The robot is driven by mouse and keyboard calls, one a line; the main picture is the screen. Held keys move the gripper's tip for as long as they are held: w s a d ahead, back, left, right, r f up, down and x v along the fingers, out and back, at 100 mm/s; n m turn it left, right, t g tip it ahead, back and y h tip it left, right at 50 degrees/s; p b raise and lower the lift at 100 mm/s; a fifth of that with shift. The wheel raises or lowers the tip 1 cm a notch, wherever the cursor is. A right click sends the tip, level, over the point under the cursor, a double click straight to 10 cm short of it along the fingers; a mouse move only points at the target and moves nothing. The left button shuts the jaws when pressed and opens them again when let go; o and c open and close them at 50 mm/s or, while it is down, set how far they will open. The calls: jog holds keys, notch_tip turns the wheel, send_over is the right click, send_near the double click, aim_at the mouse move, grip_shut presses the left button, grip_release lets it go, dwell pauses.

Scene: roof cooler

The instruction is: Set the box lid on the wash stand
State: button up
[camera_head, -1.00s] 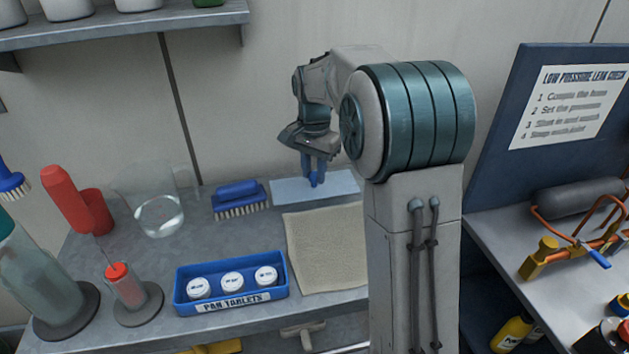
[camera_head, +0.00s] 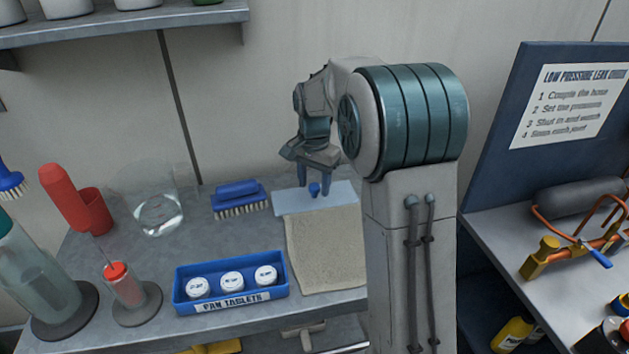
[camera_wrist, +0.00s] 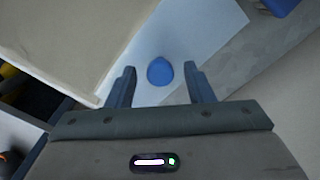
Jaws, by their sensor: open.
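The box lid (camera_head: 290,201) is a flat pale blue panel with a small round blue knob (camera_head: 314,189). It lies on the grey wash stand (camera_head: 150,262), at the back edge of a beige cloth (camera_head: 325,250). My gripper (camera_head: 315,178) is above the lid, with its fingers apart. In the wrist view the knob (camera_wrist: 160,71) sits ahead of and between the open fingertips (camera_wrist: 160,75), with a gap on both sides. The lid (camera_wrist: 190,40) spreads beneath it. My arm hides the lid's right end in the head view.
A blue brush (camera_head: 239,199) lies just left of the lid. A blue tray of pan tablets (camera_head: 232,283) stands in front, with a clear beaker (camera_head: 158,208) and a red-topped cylinder (camera_head: 128,290) at left. A leak-check board (camera_head: 560,110) stands at right.

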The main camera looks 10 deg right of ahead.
aim_at(314, 186)
notch_tip(314, 186, up, 12)
jog(key=f+p, duration=0.1)
jog(key=s+f+n, duration=0.2)
jog(key=s+n, duration=0.1)
jog(key=s, duration=0.6)
jog(key=s+f+n+t, duration=0.1)
jog(key=s+f+n, duration=0.2)
jog(key=s, duration=0.5)
jog(key=s+f+n+t, duration=0.1)
jog(key=s+f+n, duration=0.1)
jog(key=s, duration=0.7)
jog(key=shift+s+a+f+n, duration=0.15)
jog(key=shift+s+n, duration=0.15)
jog(key=shift+n, duration=0.2)
